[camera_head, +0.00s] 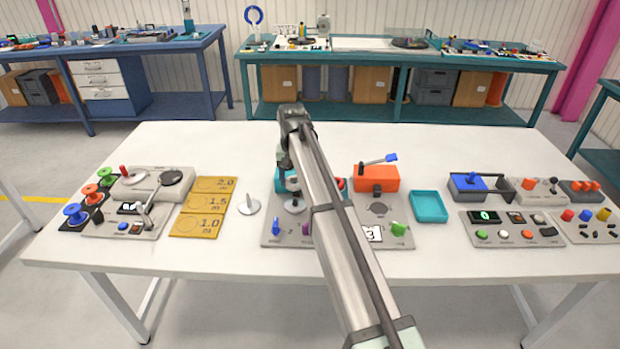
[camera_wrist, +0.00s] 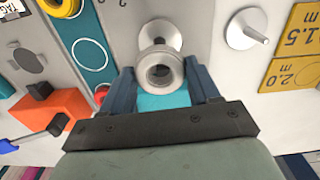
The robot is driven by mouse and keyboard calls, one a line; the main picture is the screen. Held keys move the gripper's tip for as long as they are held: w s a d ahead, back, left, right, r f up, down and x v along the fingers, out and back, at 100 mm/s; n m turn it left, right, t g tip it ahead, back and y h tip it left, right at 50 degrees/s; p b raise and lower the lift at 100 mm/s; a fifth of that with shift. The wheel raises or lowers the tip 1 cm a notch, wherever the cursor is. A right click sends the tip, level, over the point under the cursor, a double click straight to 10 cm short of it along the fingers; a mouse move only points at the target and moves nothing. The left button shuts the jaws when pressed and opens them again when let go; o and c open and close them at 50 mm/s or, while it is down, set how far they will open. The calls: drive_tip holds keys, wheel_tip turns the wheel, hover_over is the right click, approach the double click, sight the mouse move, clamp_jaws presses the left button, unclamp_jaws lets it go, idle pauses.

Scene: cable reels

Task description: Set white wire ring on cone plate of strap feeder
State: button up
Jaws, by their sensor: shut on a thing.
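The white wire ring (camera_wrist: 160,71) is a pale, spool-like ring with a dark hole. In the wrist view it sits between the two blue-grey fingers of my gripper (camera_wrist: 161,75), which is shut on it. A round grey plate (camera_wrist: 161,28), seemingly the cone plate, shows just beyond the ring, partly covered by it. I cannot tell whether ring and plate touch. In the head view the ring (camera_head: 292,184) is small beside my arm, above the plate (camera_head: 293,206) on a grey panel (camera_head: 278,238). My arm hides much of this panel and the fingertips.
A loose grey cone with a spindle (camera_head: 249,206) stands on the table left of the panel, beside yellow length cards (camera_head: 203,207). An orange box with a blue-tipped lever (camera_head: 376,179) and a teal tray (camera_head: 429,206) stand right of my arm. The table's front strip is clear.

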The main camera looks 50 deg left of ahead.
sight(294, 190)
drive_tip(key=shift+f+m, duration=0.3)
drive_tip(key=shift+f, duration=2)
drive_tip(key=shift+f, duration=0.1)
drive_tip(key=shift+f, duration=1.25)
drive_tip(key=o, duration=1.1)
drive_tip(key=shift+o, duration=0.2)
drive_tip(key=shift+r, duration=4.05)
